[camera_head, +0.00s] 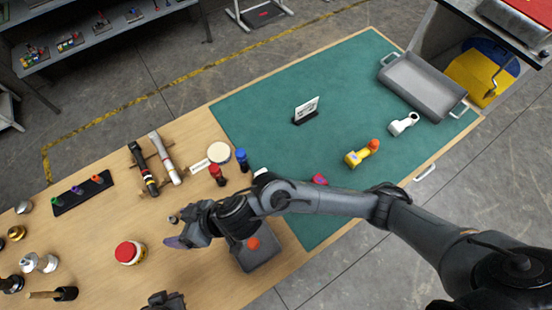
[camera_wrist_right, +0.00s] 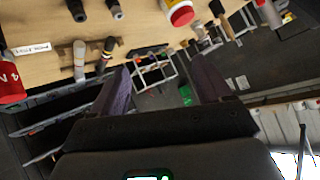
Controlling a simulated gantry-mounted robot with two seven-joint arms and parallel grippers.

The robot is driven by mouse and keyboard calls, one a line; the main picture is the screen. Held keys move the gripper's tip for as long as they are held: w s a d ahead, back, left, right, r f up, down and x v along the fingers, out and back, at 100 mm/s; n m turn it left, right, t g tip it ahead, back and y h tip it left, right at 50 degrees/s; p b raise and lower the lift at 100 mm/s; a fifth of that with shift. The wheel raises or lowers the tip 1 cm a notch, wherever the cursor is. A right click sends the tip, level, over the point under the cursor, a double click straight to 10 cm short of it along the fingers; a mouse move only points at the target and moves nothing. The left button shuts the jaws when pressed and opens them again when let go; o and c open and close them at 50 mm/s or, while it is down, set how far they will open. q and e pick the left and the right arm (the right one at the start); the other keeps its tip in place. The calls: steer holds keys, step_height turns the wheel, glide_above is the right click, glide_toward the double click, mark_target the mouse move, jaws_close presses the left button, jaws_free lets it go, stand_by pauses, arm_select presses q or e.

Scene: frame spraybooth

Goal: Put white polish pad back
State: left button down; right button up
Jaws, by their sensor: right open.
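A round, cream-white disc (camera_head: 219,153), which looks like the white polish pad, lies on the wooden table at the mat's left edge, beside a small white label (camera_head: 199,165). Another small white thing (camera_head: 261,174) shows partly behind my right arm; I cannot tell what it is. My right gripper (camera_head: 175,243) is open and empty above the wooden table, left of the grey box. In the right wrist view its two fingers (camera_wrist_right: 162,88) stand wide apart with nothing between them. A dark part at the bottom edge looks like my left gripper (camera_head: 163,301); its jaws are unclear.
A grey box (camera_head: 258,258) with an orange piece, a red-topped can (camera_head: 129,252), red (camera_head: 216,174) and blue (camera_head: 241,159) bottles and two long-handled tools (camera_head: 164,157) stand nearby. A yellow tool (camera_head: 357,158), white tool (camera_head: 402,125) and grey tray (camera_head: 424,88) lie on the green mat, largely clear.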

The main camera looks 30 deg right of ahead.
steer(key=d+f+m+t+h, duration=0.25)
steer(key=d+m+h, duration=0.2)
steer(key=d, duration=1.05)
steer(key=s+d+f+g+h, duration=0.2)
steer(key=s+d, duration=0.4)
steer(key=d, duration=0.3)
steer(key=s+d+f+m+g+h, duration=0.1)
steer(key=s+d+f+g+h, duration=0.1)
steer(key=s+d+f, duration=0.2)
steer(key=s+d, duration=0.3)
steer(key=d, duration=0.1)
steer(key=shift+d+f+h, duration=0.15)
steer(key=shift+d+h, duration=0.2)
steer(key=shift+d, duration=0.05)
